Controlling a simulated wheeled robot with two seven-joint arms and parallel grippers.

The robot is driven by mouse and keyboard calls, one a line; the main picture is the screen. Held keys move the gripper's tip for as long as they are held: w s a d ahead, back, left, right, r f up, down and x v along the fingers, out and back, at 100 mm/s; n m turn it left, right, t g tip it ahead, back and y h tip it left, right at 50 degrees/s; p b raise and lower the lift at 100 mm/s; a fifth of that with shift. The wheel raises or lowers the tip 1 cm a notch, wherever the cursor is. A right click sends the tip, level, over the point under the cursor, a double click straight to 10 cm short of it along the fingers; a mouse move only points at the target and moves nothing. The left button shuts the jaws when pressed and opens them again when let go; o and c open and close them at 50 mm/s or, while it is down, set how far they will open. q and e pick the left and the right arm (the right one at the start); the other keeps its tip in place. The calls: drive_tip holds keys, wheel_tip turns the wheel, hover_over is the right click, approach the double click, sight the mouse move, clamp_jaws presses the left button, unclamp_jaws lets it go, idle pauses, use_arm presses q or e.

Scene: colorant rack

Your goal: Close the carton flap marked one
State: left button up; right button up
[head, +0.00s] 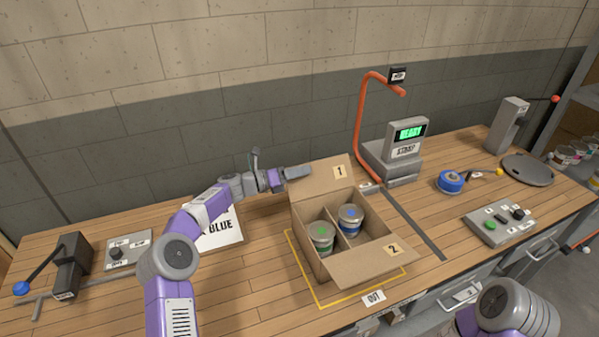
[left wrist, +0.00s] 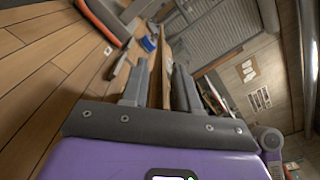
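The open carton (head: 307,254) stands on the bench with two cans inside, one marked green and one blue. The flap marked one (head: 322,184) stands raised at the carton's back, leaning backward. The flap marked two (head: 378,258) is folded out at the front right. My left gripper (head: 298,172) is at the top left corner of flap one. In the left wrist view its fingers (left wrist: 161,88) are apart, with a thin brown cardboard edge (left wrist: 156,72) between them. Whether either finger touches it I cannot tell. My right gripper is out of view.
An orange bent post (head: 361,120) and a grey scale-like machine (head: 392,160) stand behind and right of the carton. A blue tape roll (head: 451,181) and a button box (head: 498,225) lie further right. A lettered sign (head: 222,228) lies left, under my arm.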

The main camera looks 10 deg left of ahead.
use_arm(q)
drive_tip(key=shift+c, duration=0.4)
clamp_jaws()
idle(0.9)
